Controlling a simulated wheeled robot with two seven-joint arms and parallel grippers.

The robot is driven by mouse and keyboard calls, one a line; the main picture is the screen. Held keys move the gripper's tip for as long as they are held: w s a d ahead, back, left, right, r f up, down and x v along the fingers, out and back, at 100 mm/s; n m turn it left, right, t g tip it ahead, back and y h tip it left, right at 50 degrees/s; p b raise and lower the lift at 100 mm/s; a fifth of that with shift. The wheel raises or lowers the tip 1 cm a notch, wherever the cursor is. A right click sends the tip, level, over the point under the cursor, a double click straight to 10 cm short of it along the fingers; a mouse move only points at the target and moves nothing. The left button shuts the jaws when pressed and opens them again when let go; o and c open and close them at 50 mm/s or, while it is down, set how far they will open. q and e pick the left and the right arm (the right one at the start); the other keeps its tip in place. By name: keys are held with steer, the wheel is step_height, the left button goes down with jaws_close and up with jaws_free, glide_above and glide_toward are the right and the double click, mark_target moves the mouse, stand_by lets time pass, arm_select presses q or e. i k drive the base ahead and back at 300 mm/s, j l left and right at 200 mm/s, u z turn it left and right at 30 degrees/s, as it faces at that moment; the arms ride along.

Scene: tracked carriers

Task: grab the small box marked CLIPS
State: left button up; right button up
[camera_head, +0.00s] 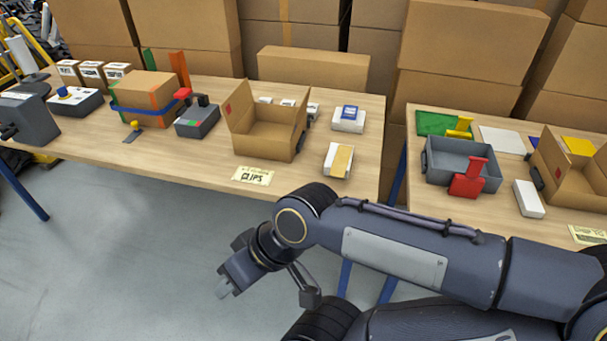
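A card (254,176) lies at the front edge of the left table, before an open cardboard box (270,135); its printing seems to read CLIPS, partly blurred. Two small white boxes stand to the right, one with a blue label (348,118) and one with a tan strip (339,160); I cannot read a name on either. Three small brown boxes with white labels (91,70) stand at the back left, their printing too small to read. My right gripper (228,284) hangs over the floor in front of the table, away from all boxes; its fingers are unclear. My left gripper is out of view.
A grey device (198,120) and a strapped carton (145,95) stand left of the open box. A gap separates the right table, holding a grey bin (462,165), a red tool and another open box (575,165). Stacked cartons wall the back.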

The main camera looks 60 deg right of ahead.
mark_target(312, 109)
steer(key=z, duration=1.55)
steer(key=i+j+z, duration=0.1)
steer(key=i+z, duration=0.2)
steer(key=i, duration=0.8)
